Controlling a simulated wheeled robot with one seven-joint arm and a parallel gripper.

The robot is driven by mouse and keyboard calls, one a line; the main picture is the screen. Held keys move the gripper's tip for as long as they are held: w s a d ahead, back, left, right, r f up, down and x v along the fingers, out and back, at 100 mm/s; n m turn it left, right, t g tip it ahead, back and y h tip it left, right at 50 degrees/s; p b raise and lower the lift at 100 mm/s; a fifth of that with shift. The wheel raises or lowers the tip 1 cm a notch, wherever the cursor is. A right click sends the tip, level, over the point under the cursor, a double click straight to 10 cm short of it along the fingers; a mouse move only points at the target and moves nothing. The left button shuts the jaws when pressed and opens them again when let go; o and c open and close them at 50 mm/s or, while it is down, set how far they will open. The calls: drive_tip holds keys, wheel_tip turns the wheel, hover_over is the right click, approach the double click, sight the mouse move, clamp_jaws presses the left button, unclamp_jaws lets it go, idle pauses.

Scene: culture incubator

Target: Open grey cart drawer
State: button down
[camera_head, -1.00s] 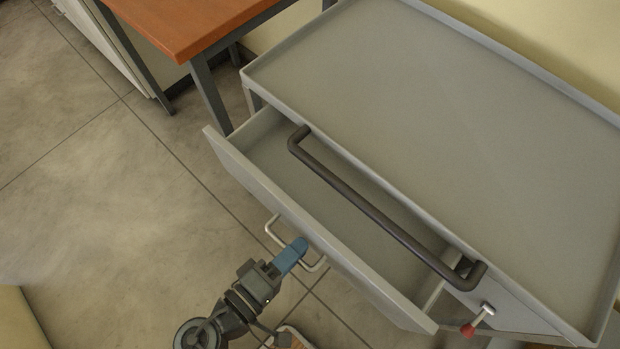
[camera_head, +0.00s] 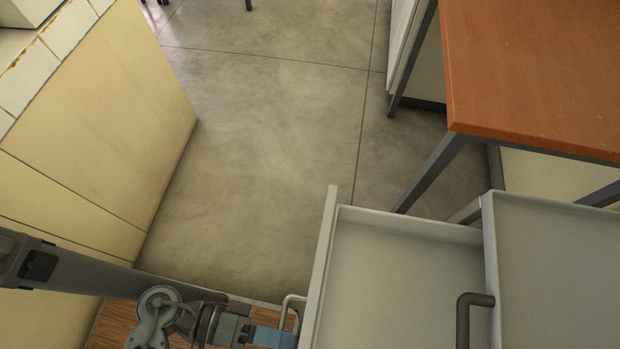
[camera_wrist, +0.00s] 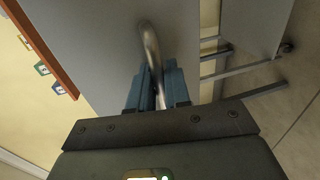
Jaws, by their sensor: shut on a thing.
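The grey cart (camera_head: 555,270) stands at the lower right in the head view. Its drawer (camera_head: 400,285) is pulled well out toward the left, and its bare inside shows. The drawer's metal handle (camera_head: 288,306) is on the outer front face; it also shows in the wrist view (camera_wrist: 149,45). My gripper (camera_head: 275,337) is at the handle, its blue fingers (camera_wrist: 158,90) shut on the handle bar with the bar running between them. The lower part of the drawer and cart is cut off by the frame.
A dark push bar (camera_head: 465,318) is fixed at the cart's edge above the drawer. An orange-topped table (camera_head: 540,80) stands behind the cart. A yellowish wall block (camera_head: 110,130) stands at the left. Clear floor (camera_head: 270,130) lies between wall and drawer.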

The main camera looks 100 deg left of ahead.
drive_tip(key=c, duration=1.3)
unclamp_jaws()
